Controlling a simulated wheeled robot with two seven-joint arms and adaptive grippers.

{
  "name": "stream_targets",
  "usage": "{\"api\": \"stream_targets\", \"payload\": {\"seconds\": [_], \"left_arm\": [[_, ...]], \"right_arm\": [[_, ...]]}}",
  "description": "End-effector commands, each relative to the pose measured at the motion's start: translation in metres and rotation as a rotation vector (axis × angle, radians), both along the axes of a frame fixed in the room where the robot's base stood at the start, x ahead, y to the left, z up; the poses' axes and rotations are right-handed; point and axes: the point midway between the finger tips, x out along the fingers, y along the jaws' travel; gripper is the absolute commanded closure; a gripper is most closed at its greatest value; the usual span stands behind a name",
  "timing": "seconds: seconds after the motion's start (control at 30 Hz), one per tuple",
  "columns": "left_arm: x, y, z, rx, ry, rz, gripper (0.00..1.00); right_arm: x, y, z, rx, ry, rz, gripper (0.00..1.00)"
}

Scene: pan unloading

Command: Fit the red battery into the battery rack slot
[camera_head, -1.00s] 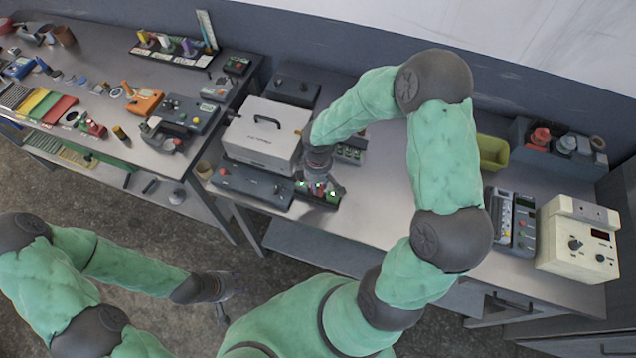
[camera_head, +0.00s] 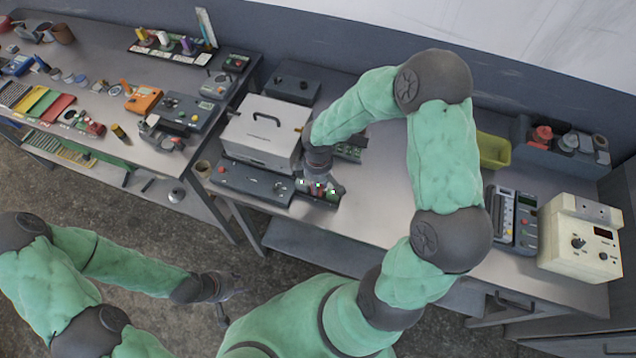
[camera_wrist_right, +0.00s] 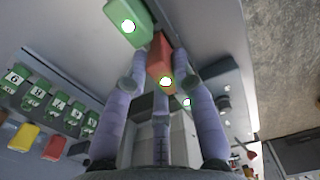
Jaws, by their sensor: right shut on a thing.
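My right gripper (camera_wrist_right: 160,85) is shut on the red battery (camera_wrist_right: 158,52), which shows between its fingers in the right wrist view. A green battery (camera_wrist_right: 128,20) stands just beside the red one. In the head view, the right gripper (camera_head: 322,180) is over the small dark battery rack (camera_head: 330,199) at the table's front edge. The fingers hide much of the rack, and I cannot tell how deep the red battery sits in its slot. My left gripper (camera_head: 224,293) hangs empty over the floor, its fingers apart.
A grey case (camera_head: 262,132) and a dark flat panel (camera_head: 250,182) stand left of the rack. The table (camera_head: 390,215) is bare to the right, up to a meter (camera_head: 514,218) and a cream box (camera_head: 580,240).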

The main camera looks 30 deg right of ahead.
Motion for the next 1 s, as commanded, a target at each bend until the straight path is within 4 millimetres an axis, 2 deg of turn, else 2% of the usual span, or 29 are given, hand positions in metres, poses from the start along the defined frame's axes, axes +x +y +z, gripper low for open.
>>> {"api": "stream_targets", "payload": {"seconds": [1.0], "left_arm": [[0.0, 0.0, -0.01, 0.0, 0.0, 0.0, 0.6]], "right_arm": [[0.0, 0.0, -0.011, 0.0, 0.0, 0.0, 1.0]]}}
